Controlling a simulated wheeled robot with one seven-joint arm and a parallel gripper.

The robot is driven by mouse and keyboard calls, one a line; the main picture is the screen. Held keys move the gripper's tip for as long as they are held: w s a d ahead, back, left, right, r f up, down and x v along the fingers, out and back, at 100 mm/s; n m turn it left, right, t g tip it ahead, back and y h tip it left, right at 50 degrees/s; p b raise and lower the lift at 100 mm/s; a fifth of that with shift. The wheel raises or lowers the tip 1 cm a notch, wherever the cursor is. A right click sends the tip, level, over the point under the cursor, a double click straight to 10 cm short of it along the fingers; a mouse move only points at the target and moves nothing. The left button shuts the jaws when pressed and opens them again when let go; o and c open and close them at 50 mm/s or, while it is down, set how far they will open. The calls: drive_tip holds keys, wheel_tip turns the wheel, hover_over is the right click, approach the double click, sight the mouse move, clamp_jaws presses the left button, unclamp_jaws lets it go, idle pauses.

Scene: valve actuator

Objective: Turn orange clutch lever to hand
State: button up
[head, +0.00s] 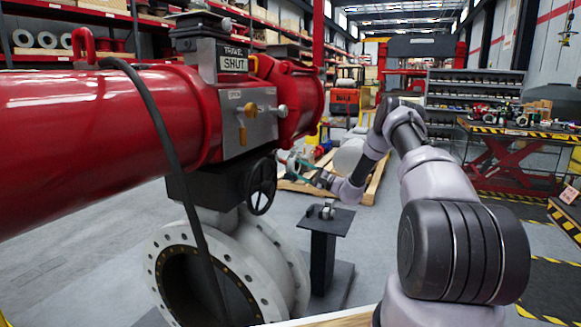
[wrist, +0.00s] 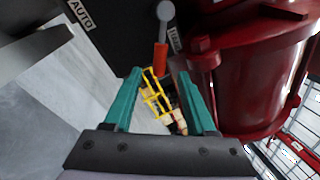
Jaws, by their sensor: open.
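The orange clutch lever (wrist: 160,60) shows in the wrist view with a round grey end (wrist: 166,11). It is mounted on a dark housing and points down between my fingertips. My gripper (wrist: 160,76) is open, with one teal finger on each side of the lever's lower end; whether they touch it I cannot tell. In the head view my gripper (head: 287,160) is beside the black handwheel, below the red actuator (head: 110,110). I cannot make out the lever there. An AUTO label (wrist: 82,14) is at upper left in the wrist view; another label by the lever is hard to read.
The black handwheel (head: 261,186) and grey flanged valve (head: 170,262) stand close to my gripper. A red cylinder (wrist: 262,75) fills the right of the wrist view. A black pedestal (head: 325,225) stands below my forearm. Grey floor is open at front left.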

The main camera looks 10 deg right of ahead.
drive_tip(key=shift+v, duration=2.4)
drive_tip(key=s+a+r+n+g+h, duration=0.1)
drive_tip(key=s+a+r+n+g, duration=0.3)
drive_tip(key=s+a+r+g, duration=0.4)
drive_tip(key=s+a+r+n+g+h, duration=0.1)
drive_tip(key=s+a+r+n+g, duration=0.4)
drive_tip(key=s+r, duration=0.6)
drive_tip(key=s+d+r+t+h, duration=0.2)
drive_tip(key=s+r+h, duration=0.1)
drive_tip(key=s, duration=0.7)
drive_tip(key=s+d+r+t+h, duration=0.2)
drive_tip(key=s+r+h, duration=0.2)
drive_tip(key=s, duration=0.6)
drive_tip(key=s+d+r+n+t+h, duration=0.1)
drive_tip(key=s+d+r+t+h, duration=0.1)
drive_tip(key=s, duration=0.9)
drive_tip(key=shift+d+r+h, duration=0.6)
drive_tip(key=shift+r+h, duration=0.05)
drive_tip(key=shift+h, duration=0.35)
